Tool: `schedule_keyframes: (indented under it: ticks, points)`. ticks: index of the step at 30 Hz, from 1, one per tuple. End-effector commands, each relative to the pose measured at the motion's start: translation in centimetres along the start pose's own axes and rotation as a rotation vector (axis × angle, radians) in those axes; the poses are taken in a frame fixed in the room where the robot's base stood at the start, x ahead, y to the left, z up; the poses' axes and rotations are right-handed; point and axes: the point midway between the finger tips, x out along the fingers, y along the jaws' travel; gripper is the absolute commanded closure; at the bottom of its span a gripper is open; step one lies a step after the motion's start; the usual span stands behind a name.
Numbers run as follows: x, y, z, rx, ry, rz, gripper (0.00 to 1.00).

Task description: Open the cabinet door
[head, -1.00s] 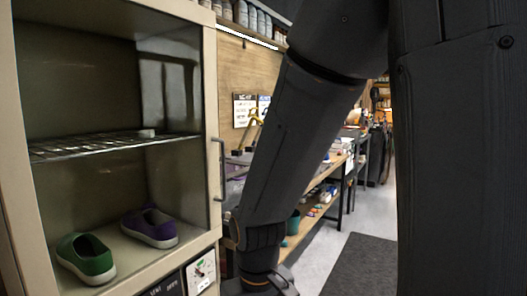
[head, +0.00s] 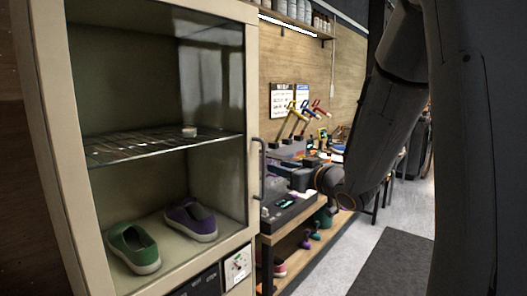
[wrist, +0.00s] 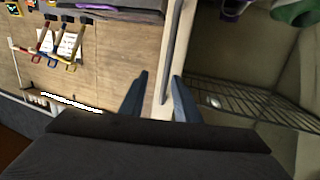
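The beige cabinet (head: 249,40) stands at the left in the head view, with its glass-fronted door shut. A dark vertical bar handle (head: 263,168) is on the door's right edge. My gripper (head: 285,178) is just right of the handle in the head view, partly hidden by my own arm. In the wrist view the handle (wrist: 178,55) runs down between the two spread fingers of my gripper (wrist: 159,97). The gripper is open. I cannot tell whether either finger touches the handle.
Inside the cabinet are a wire shelf (head: 150,150), a green shoe (head: 134,250) and a purple shoe (head: 191,220). A workbench (head: 290,222) with tools stands behind my gripper. A dark mat (head: 392,262) lies on the floor at right.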

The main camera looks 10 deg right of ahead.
Motion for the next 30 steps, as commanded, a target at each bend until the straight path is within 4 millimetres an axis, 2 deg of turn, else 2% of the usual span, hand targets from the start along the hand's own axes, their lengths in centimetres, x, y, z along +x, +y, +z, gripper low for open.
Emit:
schedule_keyframes:
  ticks: [3, 6, 21, 30]
  points:
    - [-0.3, -0.5, -1.8, 0.003, 0.063, -0.054, 0.71]
    - [0.0, -0.8, -2.4, 0.003, 0.084, -0.075, 0.71]
    - [6.5, -1.4, -3.0, 0.003, 0.086, -0.077, 0.71]
    - [7.4, -1.4, -3.0, 0.003, 0.086, -0.075, 0.71]
